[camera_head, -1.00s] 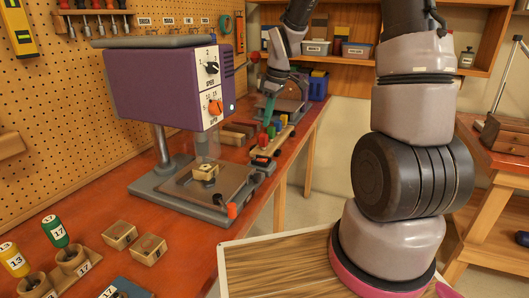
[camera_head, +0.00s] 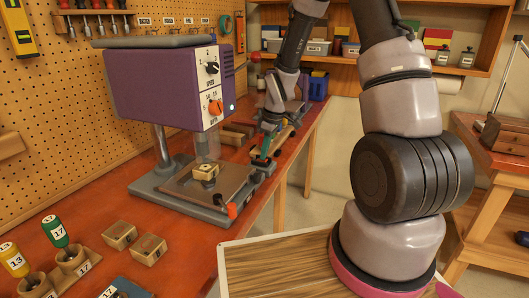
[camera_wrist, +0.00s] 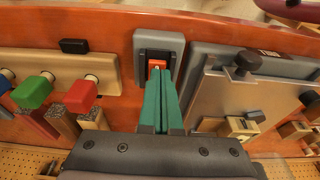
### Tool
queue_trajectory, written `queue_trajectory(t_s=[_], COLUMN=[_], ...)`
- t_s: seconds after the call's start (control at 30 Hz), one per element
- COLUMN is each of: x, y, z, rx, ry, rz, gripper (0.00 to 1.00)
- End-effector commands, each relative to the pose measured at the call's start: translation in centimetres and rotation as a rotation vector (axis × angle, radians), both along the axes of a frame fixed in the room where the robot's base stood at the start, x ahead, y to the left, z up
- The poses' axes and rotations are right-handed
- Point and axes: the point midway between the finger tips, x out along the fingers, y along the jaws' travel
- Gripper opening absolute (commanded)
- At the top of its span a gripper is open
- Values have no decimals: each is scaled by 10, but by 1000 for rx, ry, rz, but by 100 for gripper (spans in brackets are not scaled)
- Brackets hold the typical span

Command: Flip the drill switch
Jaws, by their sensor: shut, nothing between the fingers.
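The purple drill press (camera_head: 150,85) stands on the red-brown bench. Its switch is a red-orange rocker (camera_wrist: 156,64) in a small grey box (camera_wrist: 158,42), beside the drill's grey base (camera_wrist: 208,58). My gripper (camera_wrist: 160,80) is shut and empty, with teal fingers together. In the wrist view the fingertips are right at the lower edge of the rocker; I cannot tell whether they touch it. In the head view my gripper (camera_head: 262,157) is over the switch box (camera_head: 265,168), hiding the rocker.
A wooden block (camera_head: 205,172) lies on the drill plate. An orange-tipped handle (camera_head: 231,211) sticks out at the base's front. A rack (camera_wrist: 55,68) with coloured blocks is left of the switch in the wrist view. Loose wooden blocks (camera_head: 120,235) lie on the bench.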

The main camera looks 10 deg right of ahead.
Motion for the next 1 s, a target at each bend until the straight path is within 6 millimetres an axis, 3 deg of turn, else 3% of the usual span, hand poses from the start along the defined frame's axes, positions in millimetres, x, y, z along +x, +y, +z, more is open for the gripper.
queue_trajectory(t_s=[0.53, 1.0], x=[-4, 5], y=[-5, 7], z=[-9, -5], rx=[0, 0], ry=[0, 0], rz=[0, 0], gripper=[0, 0])
